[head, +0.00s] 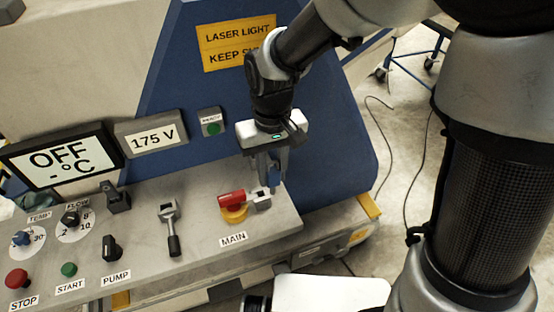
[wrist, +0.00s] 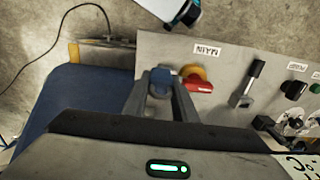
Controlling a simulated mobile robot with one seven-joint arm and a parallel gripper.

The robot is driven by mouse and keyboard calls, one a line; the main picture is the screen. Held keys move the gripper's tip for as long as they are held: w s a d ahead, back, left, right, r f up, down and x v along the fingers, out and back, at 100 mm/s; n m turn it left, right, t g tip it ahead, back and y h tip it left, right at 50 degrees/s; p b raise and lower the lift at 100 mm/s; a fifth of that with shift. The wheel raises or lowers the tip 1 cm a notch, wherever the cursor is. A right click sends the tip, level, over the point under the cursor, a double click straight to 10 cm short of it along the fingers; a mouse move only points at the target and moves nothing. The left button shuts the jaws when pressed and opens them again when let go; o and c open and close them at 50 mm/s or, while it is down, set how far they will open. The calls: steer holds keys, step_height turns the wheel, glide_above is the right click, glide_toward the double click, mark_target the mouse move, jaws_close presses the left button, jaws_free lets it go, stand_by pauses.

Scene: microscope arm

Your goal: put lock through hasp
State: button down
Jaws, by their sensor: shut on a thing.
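My gripper (head: 268,178) points down over the right end of the control panel and is shut on a small blue lock (head: 274,184). In the wrist view the lock (wrist: 162,77) shows between the two fingertips (wrist: 161,84); its shackle cannot be made out. The MAIN switch has a red handle (head: 231,198) on a yellow base (head: 235,214). A small grey metal piece (head: 261,203), which looks like the hasp, is at the handle's right end, just below the lock. I cannot tell whether the lock touches it or passes through it.
A metal lever (head: 171,228) stands left of the switch. Further left are the PUMP knob (head: 112,248), a green START button (head: 69,269) and a red STOP button (head: 17,279). A blue upright panel (head: 330,150) rises behind. The panel's right edge is close to my gripper.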

steer(key=w+a+r+p, duration=0.1)
steer(key=p, duration=0.1)
steer(key=w+a+r+p, duration=0.1)
steer(key=w+a+p, duration=0.1)
steer(key=shift+a+r, duration=0.1)
steer(key=shift+a, duration=0.15)
steer(key=shift+f+b, duration=2.25)
steer(key=shift+f, duration=0.65)
steer(key=shift+s+f+b, duration=0.1)
steer(key=shift+f+b, duration=1.95)
steer(key=shift+f, duration=0.45)
steer(key=c, duration=1.4)
jaws_free()
steer(key=shift+o, duration=0.2)
steer(key=shift+r, duration=0.1)
step_height(320, 180, up, 17)
steer(key=p, duration=0.1)
steer(key=shift+r, duration=0.15)
